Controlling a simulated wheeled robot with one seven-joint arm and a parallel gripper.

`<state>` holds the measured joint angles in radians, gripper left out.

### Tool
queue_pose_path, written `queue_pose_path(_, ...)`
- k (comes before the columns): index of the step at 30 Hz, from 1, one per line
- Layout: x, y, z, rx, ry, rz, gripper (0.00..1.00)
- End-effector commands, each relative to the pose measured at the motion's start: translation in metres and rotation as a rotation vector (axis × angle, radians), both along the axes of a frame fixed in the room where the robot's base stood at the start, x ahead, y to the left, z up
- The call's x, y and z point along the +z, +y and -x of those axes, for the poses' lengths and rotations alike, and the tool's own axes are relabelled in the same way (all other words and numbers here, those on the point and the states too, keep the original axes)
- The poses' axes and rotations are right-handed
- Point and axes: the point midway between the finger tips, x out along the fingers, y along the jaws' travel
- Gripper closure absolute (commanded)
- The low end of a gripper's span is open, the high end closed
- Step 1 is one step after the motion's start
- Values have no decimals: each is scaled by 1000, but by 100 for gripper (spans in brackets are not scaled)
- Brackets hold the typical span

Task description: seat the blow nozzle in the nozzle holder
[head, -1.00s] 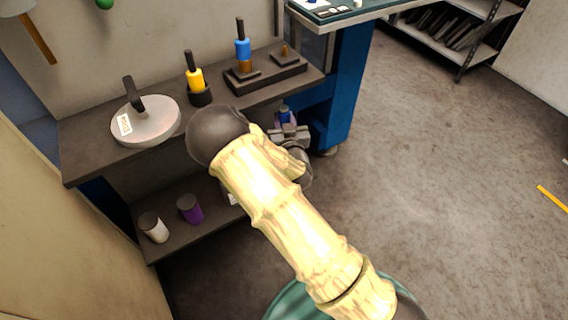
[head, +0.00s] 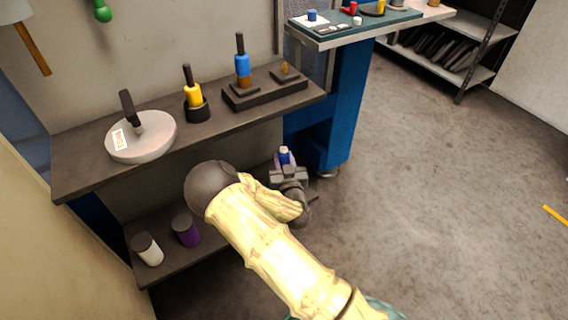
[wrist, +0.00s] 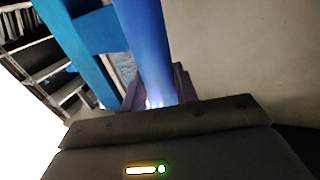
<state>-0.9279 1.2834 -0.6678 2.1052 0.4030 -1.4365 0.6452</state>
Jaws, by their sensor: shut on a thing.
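My gripper (head: 287,166) is shut on a blue piece (head: 285,156) with a pale top, which I take to be the blow nozzle. It is held upright, in front of and below the right end of the dark bench shelf. In the wrist view the blue piece (wrist: 146,48) rises from between the purplish jaws; its lower end is hidden. On the shelf, a yellow tool with a black stem (head: 192,92) stands in a round dark cup (head: 197,112). A blue tool (head: 242,67) stands on a dark two-pad block (head: 265,94). I cannot tell which one is the nozzle holder.
A round pale dish (head: 150,145) with a dark handle stands at the shelf's left. A white cup (head: 147,250) and a purple cup (head: 186,230) are on the lower shelf. A blue bench leg (head: 347,105) is right of my gripper.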

Motion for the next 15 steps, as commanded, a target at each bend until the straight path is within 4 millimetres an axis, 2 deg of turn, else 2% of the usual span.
queue_pose_path(1, -7, 0, 0, 1, -1, 2, 99)
queue_pose_path(13, -10, 0, 0, 0, -2, 0, 99)
queue_pose_path(14, -11, 0, 0, 0, -1, 0, 69)
queue_pose_path(15, -10, 0, 0, 0, -1, 0, 61)
